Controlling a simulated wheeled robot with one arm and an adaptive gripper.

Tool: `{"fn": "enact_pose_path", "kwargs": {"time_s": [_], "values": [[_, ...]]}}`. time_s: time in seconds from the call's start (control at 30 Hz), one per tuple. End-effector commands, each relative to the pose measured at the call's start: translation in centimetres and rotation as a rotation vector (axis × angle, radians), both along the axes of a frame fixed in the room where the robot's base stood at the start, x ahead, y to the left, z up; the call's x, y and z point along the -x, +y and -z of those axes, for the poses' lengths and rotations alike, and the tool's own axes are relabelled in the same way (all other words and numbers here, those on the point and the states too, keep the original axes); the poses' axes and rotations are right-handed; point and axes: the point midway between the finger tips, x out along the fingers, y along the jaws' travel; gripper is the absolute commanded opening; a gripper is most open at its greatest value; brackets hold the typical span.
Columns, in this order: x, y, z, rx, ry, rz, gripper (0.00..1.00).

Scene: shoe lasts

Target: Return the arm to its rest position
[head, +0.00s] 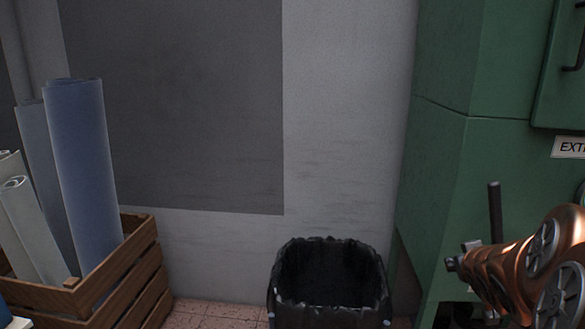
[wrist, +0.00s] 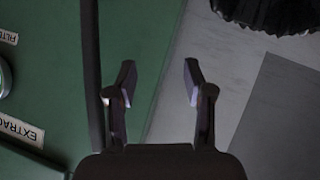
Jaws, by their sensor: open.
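My arm, copper with grey round joints, reaches in from the right edge of the head view, in front of a green cabinet (head: 455,190). My gripper (wrist: 158,78) shows in the wrist view with its two dark fingers spread apart and nothing between them. Behind it in the wrist view are the green cabinet (wrist: 140,60) and the grey wall, seen upside down. In the head view I cannot make out the fingers clearly.
A bin (head: 330,300) with a black liner stands by the wall, left of the cabinet. A wooden crate (head: 140,275) holding blue and pale rolls (head: 80,160) is at the left. Tiled floor shows between crate and bin. A dark upright rod (head: 495,212) stands close beside my arm.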

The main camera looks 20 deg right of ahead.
Motion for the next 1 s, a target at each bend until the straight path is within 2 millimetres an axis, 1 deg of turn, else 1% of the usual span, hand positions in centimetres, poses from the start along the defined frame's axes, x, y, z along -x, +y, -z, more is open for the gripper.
{"fn": "enact_pose_path", "kwargs": {"time_s": [0.03,0.17,0.2,0.27,0.47,0.57,0.6,0.67,0.8,0.9,1.0], "values": [[-0.3,1.4,0.7,-0.021,0.034,-0.002,0.52],[0.0,4.5,2.7,-0.084,0.137,0.011,0.52],[0.2,5.6,3.3,-0.103,0.167,0.013,0.52],[0.6,7.3,4.2,-0.133,0.215,0.014,0.52],[2.7,13.5,7.1,-0.238,0.394,0.004,0.52],[4.2,17.0,8.3,-0.291,0.485,-0.012,0.52],[5.0,18.4,8.7,-0.313,0.525,-0.02,0.52],[6.1,20.5,9.3,-0.343,0.583,-0.034,0.52],[9.3,25.4,10.2,-0.411,0.725,-0.075,0.52],[11.7,28.5,10.6,-0.453,0.823,-0.104,0.52],[13.8,30.8,10.7,-0.486,0.902,-0.132,0.52]]}}
